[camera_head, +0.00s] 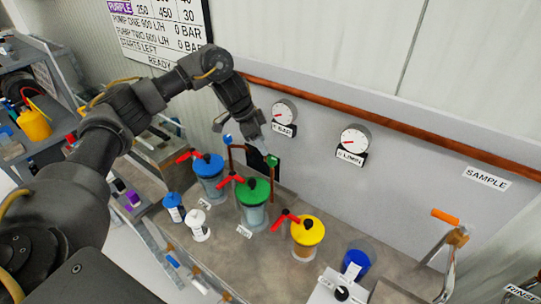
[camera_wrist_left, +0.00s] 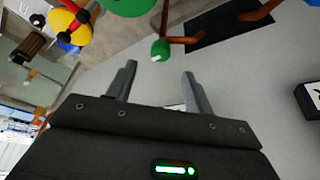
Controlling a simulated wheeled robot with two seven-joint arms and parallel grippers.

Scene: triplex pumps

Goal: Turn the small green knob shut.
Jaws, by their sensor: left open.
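The small green knob (camera_head: 272,160) sits on a copper pipe behind the green-lidded pump (camera_head: 254,192). In the left wrist view the knob (camera_wrist_left: 160,49) is just beyond the gap between my fingertips, roughly centred, with no finger seen touching it. My left gripper (camera_head: 261,145) is close above the knob in the head view. In the left wrist view its two fingers (camera_wrist_left: 159,72) stand apart with nothing between them. My right gripper is not in view.
A blue-lidded pump (camera_head: 208,167) and a yellow-lidded pump (camera_head: 307,232) flank the green one, each with a red handle. A small blue knob (camera_head: 227,140) is left of the green knob. Two gauges (camera_head: 284,112) (camera_head: 354,140) are on the wall. White and blue bottles (camera_head: 198,226) stand in front.

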